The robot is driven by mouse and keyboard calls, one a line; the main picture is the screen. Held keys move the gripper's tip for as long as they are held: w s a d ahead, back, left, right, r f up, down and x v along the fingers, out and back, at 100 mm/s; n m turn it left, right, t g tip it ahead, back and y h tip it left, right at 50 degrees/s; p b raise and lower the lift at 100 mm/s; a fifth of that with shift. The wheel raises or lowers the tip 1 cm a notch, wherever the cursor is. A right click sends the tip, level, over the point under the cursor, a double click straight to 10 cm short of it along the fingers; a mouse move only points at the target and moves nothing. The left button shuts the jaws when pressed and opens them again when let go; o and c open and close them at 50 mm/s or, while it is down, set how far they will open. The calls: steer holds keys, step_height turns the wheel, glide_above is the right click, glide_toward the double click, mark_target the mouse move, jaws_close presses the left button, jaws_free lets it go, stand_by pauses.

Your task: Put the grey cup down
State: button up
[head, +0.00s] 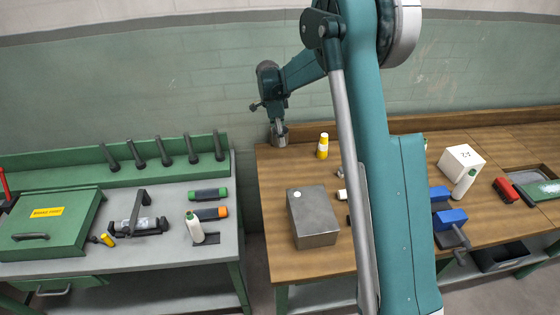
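The grey cup (280,138) is a small metallic cup at the back left corner of the wooden bench (272,185). My gripper (278,126) points down from above, with its fingers at the cup's rim, and looks shut on it. The cup looks upright. I cannot tell whether its base touches the bench top or hangs slightly above it. The fingertips are small and partly hidden at the cup.
A grey metal box (312,216) lies nearer the front. My arm hides the bench's middle. A gap separates the bench from the green workbench (120,265) on the left. Bare wood lies in front of the cup.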

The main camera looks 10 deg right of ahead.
stand_by(0.3)
steer(key=shift+f, duration=3.15)
steer(key=shift+f, duration=1.85)
steer(key=shift+f, duration=0.1)
steer(key=o, duration=0.5)
steer(key=shift+f, duration=0.1)
steer(key=shift+c, duration=0.2)
steer(key=o, duration=0.5)
steer(key=shift+c, duration=0.2)
steer(key=shift+r, duration=0.2)
